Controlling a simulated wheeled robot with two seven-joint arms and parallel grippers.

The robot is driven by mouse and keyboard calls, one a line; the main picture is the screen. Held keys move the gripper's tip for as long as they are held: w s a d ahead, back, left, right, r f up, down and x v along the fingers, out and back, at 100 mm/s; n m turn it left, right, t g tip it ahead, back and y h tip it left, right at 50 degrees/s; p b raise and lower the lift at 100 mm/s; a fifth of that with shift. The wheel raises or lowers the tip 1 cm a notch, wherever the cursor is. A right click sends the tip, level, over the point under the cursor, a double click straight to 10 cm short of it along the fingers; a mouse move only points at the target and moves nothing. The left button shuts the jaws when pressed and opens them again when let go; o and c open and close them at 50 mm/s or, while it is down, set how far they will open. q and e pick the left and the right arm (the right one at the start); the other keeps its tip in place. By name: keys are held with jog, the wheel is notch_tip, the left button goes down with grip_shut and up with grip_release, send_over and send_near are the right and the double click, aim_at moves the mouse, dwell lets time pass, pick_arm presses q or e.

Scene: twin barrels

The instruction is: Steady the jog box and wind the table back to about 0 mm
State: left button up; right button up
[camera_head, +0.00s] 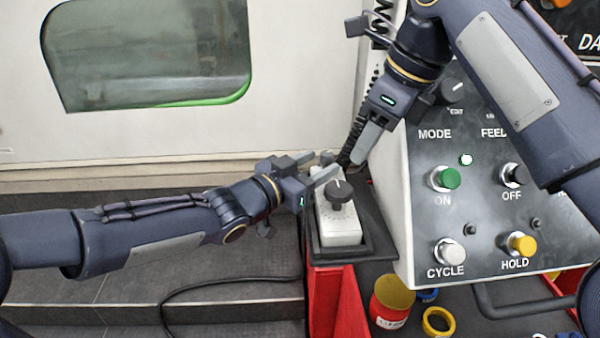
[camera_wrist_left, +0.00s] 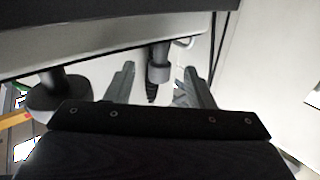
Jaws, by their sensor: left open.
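The jog box (camera_head: 341,228) is a pale grey box lying on a dark tray above a red stand, with a black knob (camera_head: 340,193) on its face. My left gripper (camera_head: 318,168) is open at the box's upper left end. In the left wrist view the box (camera_wrist_left: 100,42) crosses the top left and the dark knob (camera_wrist_left: 57,94) is at the left.
The control panel (camera_head: 480,205) with buttons and knobs stands close on the right. A red container (camera_head: 391,300) and a yellow ring (camera_head: 438,322) are below it. A black cable (camera_head: 190,287) lies on the floor. A machine door with a window (camera_head: 150,55) is behind.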

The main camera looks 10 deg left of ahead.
pick_arm(q)
jog(key=shift+x, duration=0.85)
jog(key=shift+c, duration=0.3)
grip_shut()
dwell(1.5)
